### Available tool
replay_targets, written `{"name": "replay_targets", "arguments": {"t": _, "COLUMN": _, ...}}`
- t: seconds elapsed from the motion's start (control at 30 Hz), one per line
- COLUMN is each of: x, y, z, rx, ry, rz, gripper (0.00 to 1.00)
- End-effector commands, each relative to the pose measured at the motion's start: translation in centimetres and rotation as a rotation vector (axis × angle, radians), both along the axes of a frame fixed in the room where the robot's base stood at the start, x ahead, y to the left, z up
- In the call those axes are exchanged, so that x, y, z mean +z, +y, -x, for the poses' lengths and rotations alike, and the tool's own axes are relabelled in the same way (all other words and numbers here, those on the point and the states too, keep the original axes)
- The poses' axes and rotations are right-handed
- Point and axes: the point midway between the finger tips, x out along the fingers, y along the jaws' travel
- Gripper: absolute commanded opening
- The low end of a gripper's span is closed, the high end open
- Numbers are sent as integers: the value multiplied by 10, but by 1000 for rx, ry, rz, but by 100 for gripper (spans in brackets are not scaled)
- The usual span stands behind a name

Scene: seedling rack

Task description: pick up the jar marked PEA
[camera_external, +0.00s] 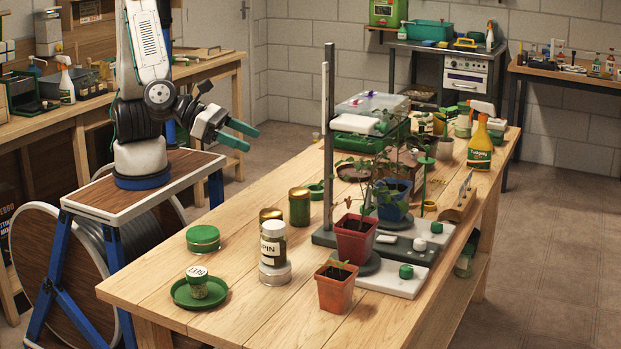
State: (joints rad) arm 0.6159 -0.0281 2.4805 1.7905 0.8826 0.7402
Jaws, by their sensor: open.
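I cannot read PEA on any jar. A small green jar (197,288) with a pale lettered top sits in a green dish (216,300) at the front left of the bench; its lettering is too small to read surely. My gripper (246,135) is open and empty, raised beyond the bench's left edge, apart from all jars.
A round green tin (203,239) lies near the left edge. Potted seedlings (355,240) and (335,289), a metal stand (327,140) and a white slab (395,280) fill the middle and right. A yellow spray bottle (480,145) stands far right. The front left wood is mostly clear.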

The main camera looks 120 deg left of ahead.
Motion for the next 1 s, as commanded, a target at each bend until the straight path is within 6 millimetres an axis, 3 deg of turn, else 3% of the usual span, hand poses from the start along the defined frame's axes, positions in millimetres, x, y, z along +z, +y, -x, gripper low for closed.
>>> {"name": "replay_targets", "arguments": {"t": 0.4, "x": -140, "y": 1, "z": 1, "rx": 1, "ry": 10, "rz": -8, "gripper": 75}}
{"name": "replay_targets", "arguments": {"t": 0.5, "x": -168, "y": 1, "z": 1, "rx": 3, "ry": 8, "rz": -4, "gripper": 75}}
{"name": "replay_targets", "arguments": {"t": 0.7, "x": -194, "y": 1, "z": 0, "rx": 4, "ry": 1, "rz": 1, "gripper": 75}}
{"name": "replay_targets", "arguments": {"t": 1.0, "x": -206, "y": 10, "z": -26, "rx": 7, "ry": -2, "rz": 3, "gripper": 75}}
